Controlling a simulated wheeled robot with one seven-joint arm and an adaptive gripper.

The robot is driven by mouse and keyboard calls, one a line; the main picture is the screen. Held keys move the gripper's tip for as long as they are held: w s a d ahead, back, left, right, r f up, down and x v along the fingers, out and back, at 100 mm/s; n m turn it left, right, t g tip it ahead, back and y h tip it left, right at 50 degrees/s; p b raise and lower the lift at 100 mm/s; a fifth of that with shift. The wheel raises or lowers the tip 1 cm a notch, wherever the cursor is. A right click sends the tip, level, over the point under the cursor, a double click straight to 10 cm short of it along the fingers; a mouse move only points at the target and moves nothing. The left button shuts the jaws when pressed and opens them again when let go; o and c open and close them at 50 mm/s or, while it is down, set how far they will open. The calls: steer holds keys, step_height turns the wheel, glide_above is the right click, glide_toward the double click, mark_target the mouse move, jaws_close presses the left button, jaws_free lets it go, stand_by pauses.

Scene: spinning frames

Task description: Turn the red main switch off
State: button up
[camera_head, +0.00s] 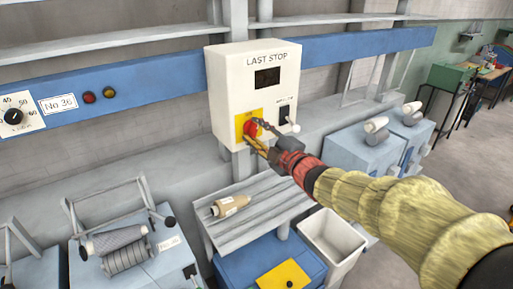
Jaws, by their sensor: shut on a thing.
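The red main switch (249,129) sits on a yellow plate (241,121) at the lower left front of a white control box (225,85) labelled "LAST STOP". My gripper (255,132) reaches in from the right with its fingers at the switch, and it is shut on it. The fingers cover part of the switch, so I cannot tell its exact turn position. A smaller black switch (290,125) is on the box to the right of the yellow plate. A dark display (267,78) is above.
A grey slatted shelf (262,212) with a beige bobbin (231,206) is below the box. A white bin (333,238) stands to its right. A blue beam (150,86) carries a dial (14,117) and two small lamps. Machines with spools stand at lower left.

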steer(key=shift+f+n+b, duration=0.2)
steer(key=shift+n+b, duration=1.9)
steer(key=shift+b, duration=0.7)
steer(key=o, duration=1.2)
steer(key=shift+r, duration=0.1)
steer(key=shift+c, duration=0.2)
steer(key=shift+s, duration=0.1)
steer(key=v, duration=1.1)
steer(key=shift+s+d, duration=0.25)
steer(key=shift+s, duration=0.05)
